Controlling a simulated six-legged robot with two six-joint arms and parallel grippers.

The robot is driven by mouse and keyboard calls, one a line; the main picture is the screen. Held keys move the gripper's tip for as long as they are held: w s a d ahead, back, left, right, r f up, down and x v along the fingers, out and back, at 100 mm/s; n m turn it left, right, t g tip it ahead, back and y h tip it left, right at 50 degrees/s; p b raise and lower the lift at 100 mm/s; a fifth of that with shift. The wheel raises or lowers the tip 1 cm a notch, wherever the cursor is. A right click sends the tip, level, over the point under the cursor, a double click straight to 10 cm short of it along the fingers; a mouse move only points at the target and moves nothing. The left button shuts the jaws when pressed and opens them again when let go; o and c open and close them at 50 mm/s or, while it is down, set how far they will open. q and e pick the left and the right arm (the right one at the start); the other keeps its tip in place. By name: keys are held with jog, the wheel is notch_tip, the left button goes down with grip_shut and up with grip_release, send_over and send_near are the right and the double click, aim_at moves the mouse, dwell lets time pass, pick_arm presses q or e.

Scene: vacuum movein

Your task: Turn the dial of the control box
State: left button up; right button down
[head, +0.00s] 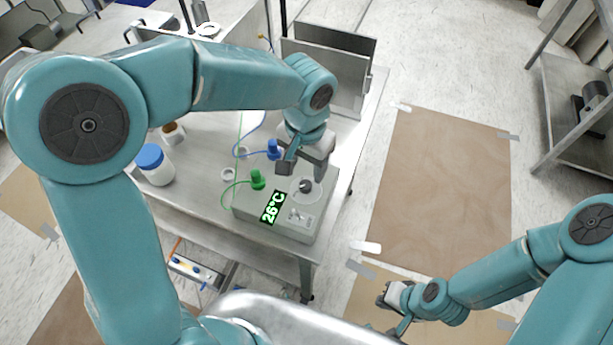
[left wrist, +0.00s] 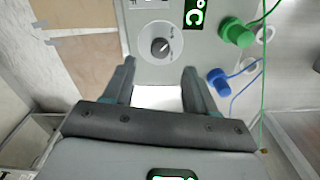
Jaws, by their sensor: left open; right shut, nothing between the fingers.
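The control box (head: 242,211) is a light grey box near the right end of the metal table, with a green display reading 26°C. Its dial (head: 306,186) is a dark round knob on a pale disc; in the left wrist view the dial (left wrist: 160,46) lies beyond the fingertips, between their lines. My left gripper (head: 302,170) is open over the box beside the dial; its two fingers (left wrist: 160,70) are apart and do not touch the dial. My right gripper (head: 392,312) is shut and empty, low at the right, away from the table.
A white bottle with a blue lid (head: 155,165) stands on the table (head: 200,205) at left. A metal bin (head: 330,70) stands behind.

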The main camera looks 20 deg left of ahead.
aim_at(305, 185)
pick_arm(q)
jog(key=f, duration=0.5)
jog(key=shift+s+a+f, duration=0.15)
jog(key=shift+s+f, duration=0.15)
jog(key=shift+f, duration=0.05)
jog(key=shift+w+f, duration=0.3)
jog(key=shift+f, duration=0.15)
jog(key=shift+s, duration=0.15)
jog(key=shift+s+r, duration=0.1)
jog(key=shift+c, duration=1.3)
jog(key=c, duration=0.8)
